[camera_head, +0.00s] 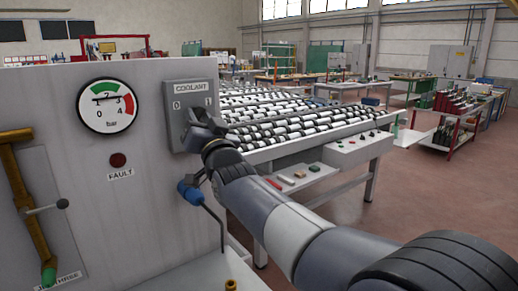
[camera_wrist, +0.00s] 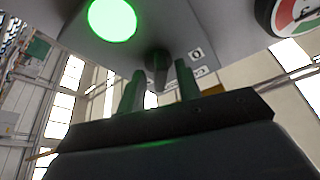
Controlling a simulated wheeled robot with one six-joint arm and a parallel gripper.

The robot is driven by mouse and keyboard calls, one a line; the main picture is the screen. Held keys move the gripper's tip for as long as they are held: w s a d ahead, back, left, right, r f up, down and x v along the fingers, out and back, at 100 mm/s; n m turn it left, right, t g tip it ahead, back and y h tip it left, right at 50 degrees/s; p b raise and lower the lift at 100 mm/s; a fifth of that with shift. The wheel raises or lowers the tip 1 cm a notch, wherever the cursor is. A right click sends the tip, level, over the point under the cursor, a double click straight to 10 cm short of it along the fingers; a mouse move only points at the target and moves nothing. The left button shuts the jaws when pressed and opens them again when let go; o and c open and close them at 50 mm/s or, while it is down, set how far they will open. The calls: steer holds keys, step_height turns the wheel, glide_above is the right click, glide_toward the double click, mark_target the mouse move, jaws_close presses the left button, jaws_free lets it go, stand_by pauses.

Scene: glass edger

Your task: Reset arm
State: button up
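The machine panel (camera_head: 140,190) fills the left of the head view. A grey COOLANT switch box (camera_head: 185,97) marked 0 and 1 is mounted on it. My gripper (camera_head: 203,122) is in front of the box and hides its lower part. In the wrist view my gripper (camera_wrist: 161,88) has its two fingers apart. A dark switch knob (camera_wrist: 158,62) shows between and beyond the fingertips, with gaps at both sides. A round green lamp (camera_wrist: 112,18) glows on the box; the head view does not show it. I cannot tell any contact with the knob.
A pressure gauge (camera_head: 106,105), a dark red FAULT lamp (camera_head: 118,160) and a yellow lever (camera_head: 25,200) are at left. A blue-handled valve (camera_head: 190,192) is just below my gripper. A roller conveyor (camera_head: 300,152) stands behind my arm. Open floor (camera_head: 420,190) lies at right.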

steer(key=n+y+p, duration=0.1)
steer(key=n, duration=0.1)
steer(key=n+g+y+p, duration=0.1)
steer(key=n, duration=0.1)
steer(key=shift+d+r+p, duration=0.1)
steer(key=shift+r+p, duration=0.1)
steer(key=shift+p, duration=0.15)
steer(key=n+g+y+p, duration=0.1)
steer(key=n+p, duration=0.1)
steer(key=n, duration=0.1)
steer(key=shift+w+f+n, duration=0.1)
steer(key=shift+n, duration=0.3)
steer(key=shift+y, duration=0.3)
steer(key=shift+f+n, duration=0.1)
steer(key=shift+n, duration=0.2)
